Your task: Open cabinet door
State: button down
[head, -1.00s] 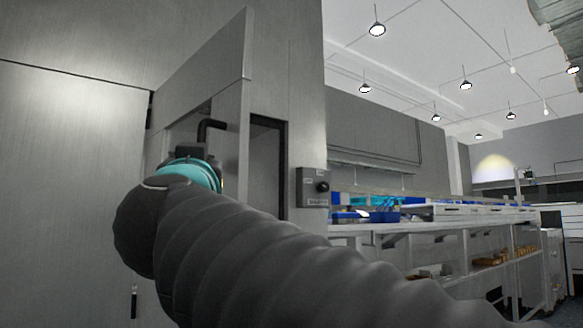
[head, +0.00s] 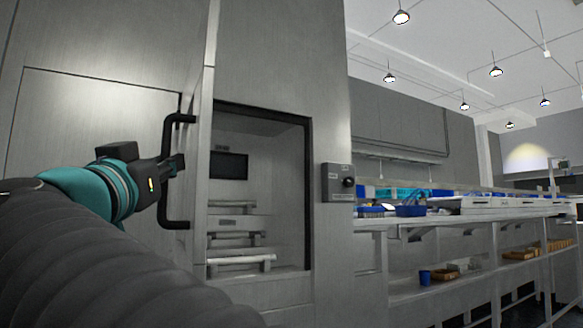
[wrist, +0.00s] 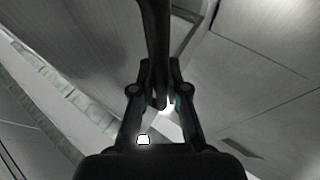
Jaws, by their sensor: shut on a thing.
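The cabinet door (head: 209,90) stands swung open, seen nearly edge-on in the head view, to the left of the cabinet opening (head: 262,190). Its black bar handle (head: 168,140) is on the door's left-facing side. My gripper (head: 178,164) is at the middle of the handle's upright bar. In the wrist view my gripper (wrist: 159,98) is shut around the dark handle bar (wrist: 154,35). Inside the opening, a dark panel (head: 228,165) and several pale rails are visible.
Farther right, a long workbench (head: 460,216) carries blue bins (head: 410,211), with shelves below. A flat closed panel (head: 90,125) is at the left.

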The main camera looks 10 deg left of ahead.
jog(key=shift+a+f, duration=0.15)
jog(key=shift+f, duration=0.1)
jog(key=c, duration=1.2)
grip_release()
jog(key=shift+r, duration=0.15)
jog(key=v, duration=1.2)
jog(key=shift+s+r, duration=0.1)
